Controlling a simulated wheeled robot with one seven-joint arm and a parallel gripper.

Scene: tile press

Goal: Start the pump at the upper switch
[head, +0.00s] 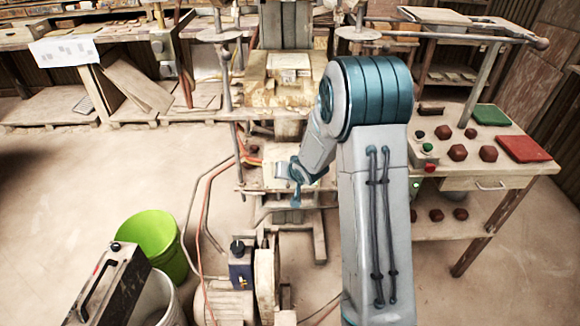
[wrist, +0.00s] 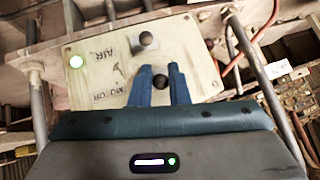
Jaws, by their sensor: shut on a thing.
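In the wrist view a pale, worn panel (wrist: 110,75) carries two dark round knobs. The label beside the far knob (wrist: 148,39) reads AIR and appears upside down. My gripper (wrist: 160,82) has two blue fingers closed around the near dark knob (wrist: 160,83), which shows between their tips. In the head view my gripper (head: 296,190) is low at the press, left of my arm; the knobs cannot be made out there.
A blue box with a black knob (head: 239,265) stands by the machine below. A green bucket (head: 150,237) and a black-handled case (head: 110,285) are at lower left. Hoses and metal posts run close to the panel.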

